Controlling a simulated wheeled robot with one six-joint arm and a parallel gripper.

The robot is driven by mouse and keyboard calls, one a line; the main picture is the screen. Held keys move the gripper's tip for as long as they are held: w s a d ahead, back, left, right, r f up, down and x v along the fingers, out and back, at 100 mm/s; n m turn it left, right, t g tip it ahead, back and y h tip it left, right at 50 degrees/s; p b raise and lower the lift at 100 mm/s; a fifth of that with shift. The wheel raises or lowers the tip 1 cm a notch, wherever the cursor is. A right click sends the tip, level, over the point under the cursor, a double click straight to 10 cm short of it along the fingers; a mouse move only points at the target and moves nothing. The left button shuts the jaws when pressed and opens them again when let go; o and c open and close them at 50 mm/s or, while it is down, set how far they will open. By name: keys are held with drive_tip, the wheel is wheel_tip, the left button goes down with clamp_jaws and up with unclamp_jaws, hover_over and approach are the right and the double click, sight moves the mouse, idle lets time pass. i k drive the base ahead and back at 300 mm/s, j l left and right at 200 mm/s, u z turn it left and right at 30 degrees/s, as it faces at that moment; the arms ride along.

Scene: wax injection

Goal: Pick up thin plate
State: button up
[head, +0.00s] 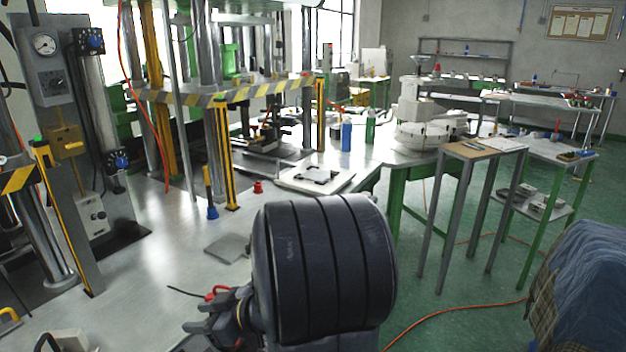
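A thin, flat grey plate (228,248) lies on the metal table, left of my large dark arm link. A white plate with dark cut-outs (300,181) lies farther back, near the table's right edge; I cannot tell for certain which of the two is the thin plate. My gripper (190,317) is at the bottom, in front of the grey plate and apart from it. Its dark fingers point left with a gap between them, and I see nothing held. My arm hides part of the table to the right.
A red cap (257,187) and a blue-based tool (212,211) stand behind the grey plate. Yellow-striped posts (222,160) and a press frame rise at the back. A control column (60,120) stands left. The table around the grey plate is mostly clear.

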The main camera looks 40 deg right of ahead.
sight(314, 174)
drive_tip(key=k+z, duration=0.25)
drive_tip(key=k+l+z, duration=0.25)
drive_tip(key=z, duration=1.75)
drive_tip(key=i+j, duration=0.15)
drive_tip(key=i, duration=0.3)
drive_tip(key=i+j+z, duration=0.1)
drive_tip(key=i, duration=0.3)
drive_tip(key=i+j, duration=0.5)
drive_tip(key=i, duration=0.35)
drive_tip(key=i+u, duration=0.15)
drive_tip(key=i, duration=0.25)
drive_tip(key=i+l+u, duration=0.2)
drive_tip(key=i, duration=0.2)
drive_tip(key=i+l+u, duration=0.15)
drive_tip(key=i, duration=0.3)
drive_tip(key=u, duration=1.7)
